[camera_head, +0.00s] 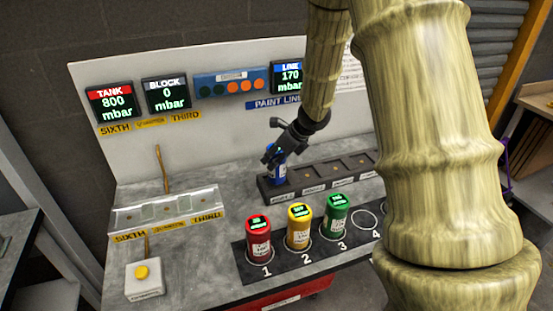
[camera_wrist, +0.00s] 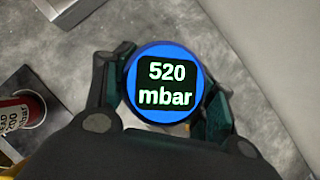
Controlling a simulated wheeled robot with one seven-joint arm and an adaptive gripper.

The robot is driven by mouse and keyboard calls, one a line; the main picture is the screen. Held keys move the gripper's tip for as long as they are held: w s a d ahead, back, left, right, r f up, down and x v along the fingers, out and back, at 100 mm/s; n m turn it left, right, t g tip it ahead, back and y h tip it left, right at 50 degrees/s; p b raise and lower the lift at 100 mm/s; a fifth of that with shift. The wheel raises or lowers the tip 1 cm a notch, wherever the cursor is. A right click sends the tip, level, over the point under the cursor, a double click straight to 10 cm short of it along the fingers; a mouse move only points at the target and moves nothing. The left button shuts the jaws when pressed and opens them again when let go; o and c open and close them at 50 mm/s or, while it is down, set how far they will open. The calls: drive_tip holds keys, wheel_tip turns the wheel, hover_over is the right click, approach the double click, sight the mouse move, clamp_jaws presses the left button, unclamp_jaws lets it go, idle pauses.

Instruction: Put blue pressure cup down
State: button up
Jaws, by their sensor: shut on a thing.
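The blue pressure cup (camera_head: 280,174) is upright in my gripper (camera_head: 277,155), at the left end of the dark back rack (camera_head: 330,186) in the head view. Whether it is seated in the rack or just above or behind it, I cannot tell. In the wrist view, the cup's round blue top (camera_wrist: 163,120) reads 520 mbar, and my gripper (camera_wrist: 165,85) is shut on it, one finger on each side. The cup's lower part is hidden there.
Red (camera_head: 258,240), yellow (camera_head: 299,228) and green (camera_head: 336,217) cups stand at spots 1, 2 and 3 of the front rack (camera_head: 290,265); spot 4 is empty. A white button box (camera_head: 144,282) is at left. A display panel (camera_head: 220,112) stands behind.

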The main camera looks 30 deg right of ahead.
drive_tip(key=shift+w+d+f, duration=0.1)
drive_tip(key=shift+f, duration=0.65)
drive_tip(key=shift+f, duration=0.15)
drive_tip(key=o, duration=1.7)
drive_tip(key=v, duration=1.2)
drive_tip(key=shift+b, duration=0.4)
